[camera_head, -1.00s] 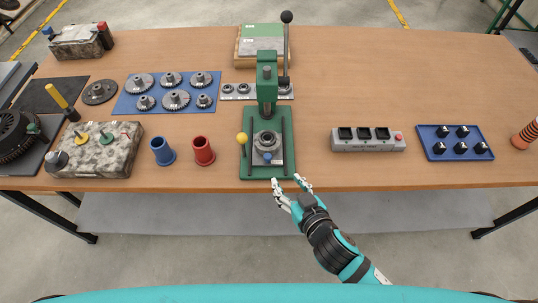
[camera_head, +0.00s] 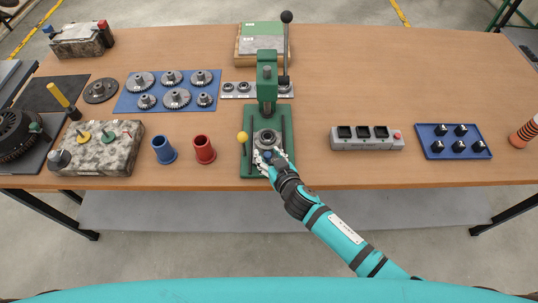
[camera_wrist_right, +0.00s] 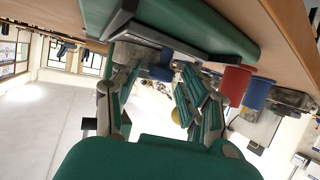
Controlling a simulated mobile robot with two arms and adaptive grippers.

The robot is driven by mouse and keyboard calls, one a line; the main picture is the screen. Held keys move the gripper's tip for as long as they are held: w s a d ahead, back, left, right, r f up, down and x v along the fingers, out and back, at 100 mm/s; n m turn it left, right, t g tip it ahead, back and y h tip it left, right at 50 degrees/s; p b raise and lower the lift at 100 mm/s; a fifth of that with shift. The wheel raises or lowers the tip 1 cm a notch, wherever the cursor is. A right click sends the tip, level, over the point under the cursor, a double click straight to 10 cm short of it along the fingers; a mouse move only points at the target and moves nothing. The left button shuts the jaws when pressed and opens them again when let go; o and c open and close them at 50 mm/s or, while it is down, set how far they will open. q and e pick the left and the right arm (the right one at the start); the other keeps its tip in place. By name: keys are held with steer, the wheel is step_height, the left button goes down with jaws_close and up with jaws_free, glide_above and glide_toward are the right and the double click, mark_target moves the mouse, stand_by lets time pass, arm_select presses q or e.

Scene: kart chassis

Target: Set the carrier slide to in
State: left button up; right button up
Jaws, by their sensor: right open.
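The green press (camera_head: 267,110) stands at the middle of the table's front part. Its carrier slide (camera_head: 258,143) is a grey plate with a round metal part on the base, below the ram. The slide's front end and its blue knob are largely hidden by my right gripper (camera_head: 268,159) in the head view. In the right wrist view the blue knob (camera_wrist_right: 161,72) shows between and beyond the open fingers of the right gripper (camera_wrist_right: 150,82). I cannot tell whether a finger touches it. My left gripper is not in view.
A yellow-knobbed lever (camera_head: 242,138) stands left of the slide. The red cup (camera_head: 204,151) and blue cup (camera_head: 163,151) are farther left. A grey button box (camera_head: 367,142) lies right of the press, with bare table between.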

mark_target(268, 133)
jaws_close()
stand_by(0.3)
steer(key=w+b, duration=0.1)
steer(key=w, duration=0.6)
steer(key=shift+w+f+b, duration=0.1)
steer(key=shift+w+b, duration=0.25)
steer(key=shift+w, duration=0.05)
steer(key=shift+r, duration=0.2)
jaws_free()
steer(key=shift+s+d, duration=0.1)
